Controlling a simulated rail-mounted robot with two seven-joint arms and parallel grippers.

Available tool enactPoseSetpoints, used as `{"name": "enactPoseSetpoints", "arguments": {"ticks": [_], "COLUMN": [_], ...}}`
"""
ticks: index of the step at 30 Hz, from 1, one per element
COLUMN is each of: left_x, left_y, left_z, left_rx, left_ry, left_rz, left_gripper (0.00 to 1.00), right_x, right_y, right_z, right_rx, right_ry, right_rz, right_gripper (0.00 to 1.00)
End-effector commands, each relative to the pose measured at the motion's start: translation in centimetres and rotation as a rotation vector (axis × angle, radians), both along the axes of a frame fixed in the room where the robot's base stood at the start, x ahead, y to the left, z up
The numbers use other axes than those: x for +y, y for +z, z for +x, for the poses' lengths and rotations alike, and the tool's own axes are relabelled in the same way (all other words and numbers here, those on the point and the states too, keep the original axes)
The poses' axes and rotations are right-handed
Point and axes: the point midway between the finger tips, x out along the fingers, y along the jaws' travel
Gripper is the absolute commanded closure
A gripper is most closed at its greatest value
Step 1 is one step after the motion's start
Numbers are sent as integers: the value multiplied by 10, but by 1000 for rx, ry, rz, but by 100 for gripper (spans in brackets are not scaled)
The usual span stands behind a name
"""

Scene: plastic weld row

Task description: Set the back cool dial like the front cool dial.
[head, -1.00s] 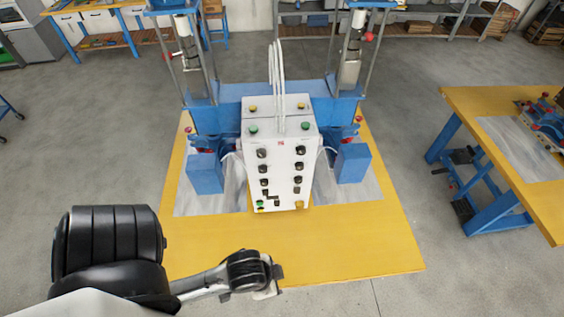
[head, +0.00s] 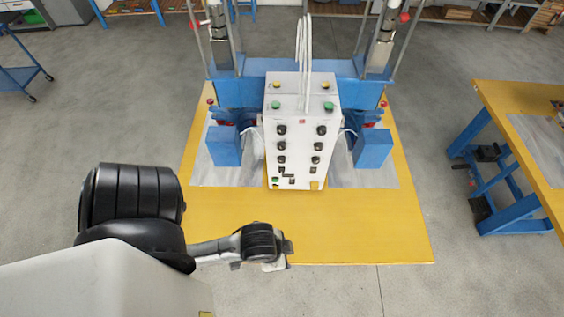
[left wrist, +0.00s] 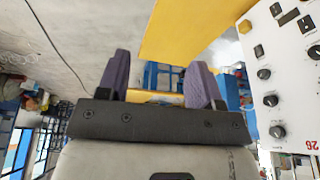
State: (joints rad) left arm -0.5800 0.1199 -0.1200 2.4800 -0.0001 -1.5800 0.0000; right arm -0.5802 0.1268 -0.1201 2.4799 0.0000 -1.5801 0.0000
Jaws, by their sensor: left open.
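The white control box (head: 302,145) stands upright on the yellow table, with two columns of black dials on its front. A left-column dial (head: 281,145) and a right-column dial (head: 318,146) show, but their labels are too small to read, so I cannot tell which are the cool dials or their settings. My left gripper (head: 284,256) is low in front of the box, apart from it, over the table's front edge. In the left wrist view its two fingers (left wrist: 160,82) are spread and empty; the box front (left wrist: 285,90) shows turned at the right with several dials (left wrist: 271,100). My right gripper is out of view.
The yellow table (head: 215,225) is bare in front of the box. Blue machine blocks (head: 224,146) flank the box, and white cables (head: 303,50) rise from its top. Another yellow workbench (head: 505,110) stands at the right; grey floor lies between.

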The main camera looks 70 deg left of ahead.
Motion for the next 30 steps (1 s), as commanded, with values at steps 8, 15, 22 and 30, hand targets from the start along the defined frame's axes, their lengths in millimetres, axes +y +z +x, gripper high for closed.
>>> {"name": "enactPoseSetpoints", "arguments": {"ticks": [8,15,22,30], "left_x": [0,-1,14,101], "left_y": [-3,-26,-72,-147], "left_z": [3,56,127,192], "left_rx": [-6,-139,-230,-170], "left_ry": [-1,5,60,147], "left_rz": [0,-5,46,553], "left_gripper": [40,40,40,40], "right_x": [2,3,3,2], "right_y": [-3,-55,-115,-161], "right_z": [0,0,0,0], "right_rx": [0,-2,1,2], "right_ry": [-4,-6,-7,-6], "right_rz": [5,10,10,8], "right_gripper": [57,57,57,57]}}
